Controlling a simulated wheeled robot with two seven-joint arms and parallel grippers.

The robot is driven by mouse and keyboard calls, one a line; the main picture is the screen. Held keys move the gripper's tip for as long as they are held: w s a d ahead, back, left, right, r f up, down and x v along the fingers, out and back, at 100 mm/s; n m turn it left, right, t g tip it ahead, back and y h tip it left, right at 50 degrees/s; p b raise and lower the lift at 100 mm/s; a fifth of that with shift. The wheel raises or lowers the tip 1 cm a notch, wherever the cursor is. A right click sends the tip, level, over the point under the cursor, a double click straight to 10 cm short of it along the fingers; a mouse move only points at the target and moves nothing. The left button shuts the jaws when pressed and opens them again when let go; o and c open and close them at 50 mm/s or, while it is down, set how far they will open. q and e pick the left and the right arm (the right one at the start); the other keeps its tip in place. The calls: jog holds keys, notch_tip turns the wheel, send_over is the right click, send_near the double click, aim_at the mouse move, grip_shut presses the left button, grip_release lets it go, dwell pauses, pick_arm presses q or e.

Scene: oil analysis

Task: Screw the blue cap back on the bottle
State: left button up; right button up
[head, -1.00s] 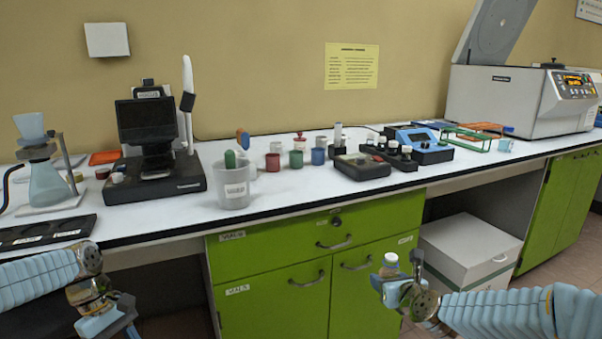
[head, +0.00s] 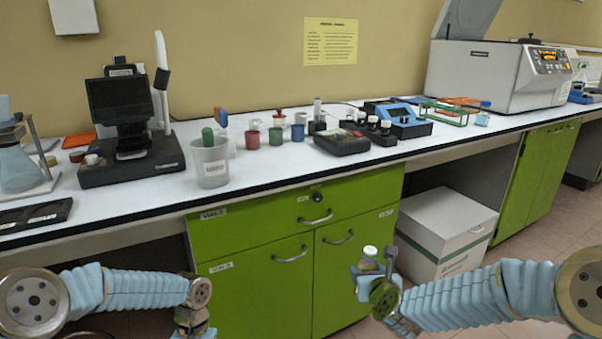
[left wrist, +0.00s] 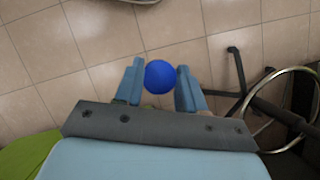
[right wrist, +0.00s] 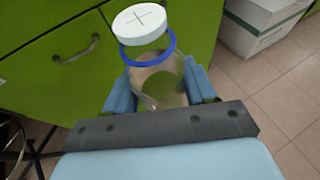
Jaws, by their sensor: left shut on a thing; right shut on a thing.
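My right gripper (right wrist: 163,95) is shut on a clear bottle (right wrist: 160,82), held in the air in front of the green cabinet. In the right wrist view the bottle has a blue ring round its neck and a white, cross-marked disc on top. It also shows small and upright in the head view (head: 370,256). My left gripper (left wrist: 157,85) is shut on the round blue cap (left wrist: 159,77), which sits between its fingertips over the floor, apart from the bottle. In the head view the left fingers and cap are cut off by the bottom edge.
The white bench (head: 260,170) stands behind both arms, with a grey cup (head: 211,168), several small coloured jars and instruments on it. Green cabinets (head: 250,230) are below. A white box (head: 440,230) stands on the floor at right. In the left wrist view a metal ring and dark legs are at right.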

jog(key=s+a+f+n+g+y, duration=0.1)
jog(key=s+a+f+n+y, duration=0.3)
jog(key=a+f, duration=0.3)
jog(key=s+a+f+n+g+y, duration=0.2)
jog(key=s+a+f+n+y, duration=0.2)
jog(key=a+f, duration=0.3)
jog(key=shift+a+f+y, duration=0.2)
jog(key=shift+a+y, duration=0.2)
jog(key=shift+a, duration=0.55)
jog(key=shift+s, duration=0.1)
pick_arm(q)
jog(key=shift+w+d+r, duration=0.25)
jog(key=shift+w+d, duration=0.05)
jog(key=shift+d, duration=0.05)
jog(key=w+d+r+n+t+h, duration=0.1)
jog(key=w+d+r+n+h, duration=0.1)
jog(key=d+r+n, duration=0.3)
jog(key=w+d+r+n+h, duration=0.1)
jog(key=w+d+r+n, duration=0.3)
jog(key=d+r, duration=0.7)
jog(key=d+n, duration=0.2)
jog(key=d, duration=0.5)
jog(key=shift+d+r+t+h, duration=0.25)
jog(key=shift+r+t+h, duration=0.1)
jog(key=shift+t+h, duration=0.05)
